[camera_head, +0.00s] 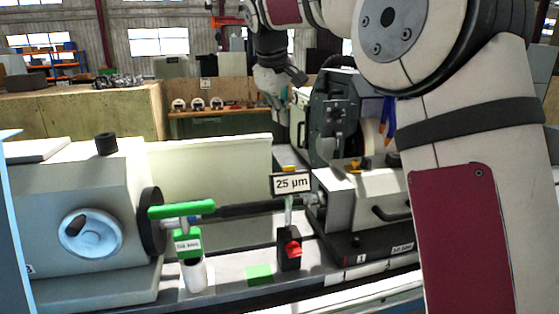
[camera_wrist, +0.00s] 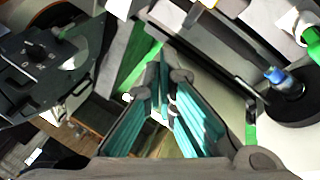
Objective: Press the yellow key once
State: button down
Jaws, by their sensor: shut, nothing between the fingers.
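A small yellow patch (camera_head: 288,168) shows just above the "25 µm" sign in the head view. Another yellow part (camera_head: 354,164) sits on top of the right-hand machine block. I cannot tell which of them is the yellow key, and I see no clear yellow key in the wrist view. My gripper (camera_wrist: 166,76) shows in the wrist view with its teal-padded fingers converging at the tips. It is shut and empty, above the machine.
The "25 µm" sign (camera_head: 292,183) stands on a post with a red knob (camera_head: 293,248). A dark shaft (camera_head: 250,209) runs between the machine blocks. A green-handled gauge (camera_head: 182,210) stands left. The dark wheel housing (camera_head: 335,115) rises behind. A handwheel (camera_head: 89,232) sits far left.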

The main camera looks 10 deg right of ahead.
jog(key=shift+w, duration=0.6)
jog(key=p, duration=0.3)
send_over(289, 169)
jog(key=w, duration=0.4)
notch_tip(289, 169, down, 6)
jog(key=shift+s+a+f, duration=0.15)
jog(key=shift+s+f, duration=0.1)
jog(key=shift+f, duration=0.3)
jog(key=shift+s+a+f, duration=0.1)
jog(key=shift+s+f, duration=0.1)
jog(key=shift+f, duration=0.35)
jog(key=shift+f, duration=0.15)
jog(key=shift+s+f, duration=0.15)
jog(key=shift+f, duration=0.05)
